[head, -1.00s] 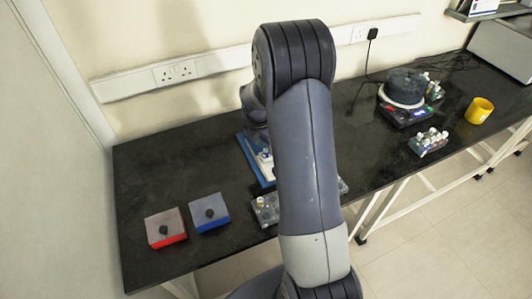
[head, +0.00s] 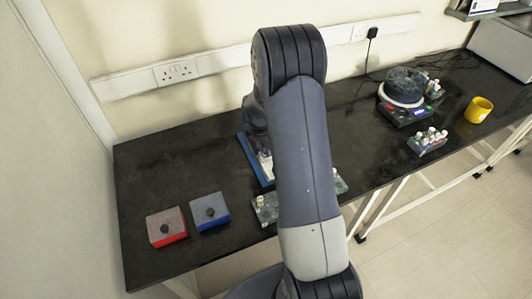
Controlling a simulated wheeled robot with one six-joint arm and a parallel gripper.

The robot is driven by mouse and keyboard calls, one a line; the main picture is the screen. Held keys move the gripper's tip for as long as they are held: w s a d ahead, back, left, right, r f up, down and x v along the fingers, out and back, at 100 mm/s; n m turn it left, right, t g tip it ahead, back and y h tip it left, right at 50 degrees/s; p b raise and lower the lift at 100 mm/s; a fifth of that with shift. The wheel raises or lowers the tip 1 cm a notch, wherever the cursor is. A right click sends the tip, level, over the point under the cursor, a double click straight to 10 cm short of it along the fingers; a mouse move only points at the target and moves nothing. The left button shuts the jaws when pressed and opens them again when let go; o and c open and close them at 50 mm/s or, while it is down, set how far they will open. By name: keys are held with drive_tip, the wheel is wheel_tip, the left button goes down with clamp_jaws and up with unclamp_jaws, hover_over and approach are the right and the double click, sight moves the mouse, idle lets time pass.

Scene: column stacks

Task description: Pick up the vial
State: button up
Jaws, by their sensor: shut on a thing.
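My arm covers the middle of the head view. My gripper (head: 262,150) is left of the arm's upper link, low over a blue-edged tray (head: 249,160), and its fingers are small and partly hidden. It is shut on a small pale vial (head: 265,167), of which little shows. A grey rack with vials (head: 265,208) is nearer the front edge, partly behind my arm. Another rack with several white-capped vials (head: 428,140) stands to the right.
A red-edged box (head: 167,227) and a blue-edged box (head: 210,212), each with a dark knob, sit at left. A device with a round dark top (head: 404,88) and a yellow mug (head: 478,110) stand at right. The back-left bench (head: 180,165) is clear.

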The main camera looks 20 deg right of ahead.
clamp_jaws()
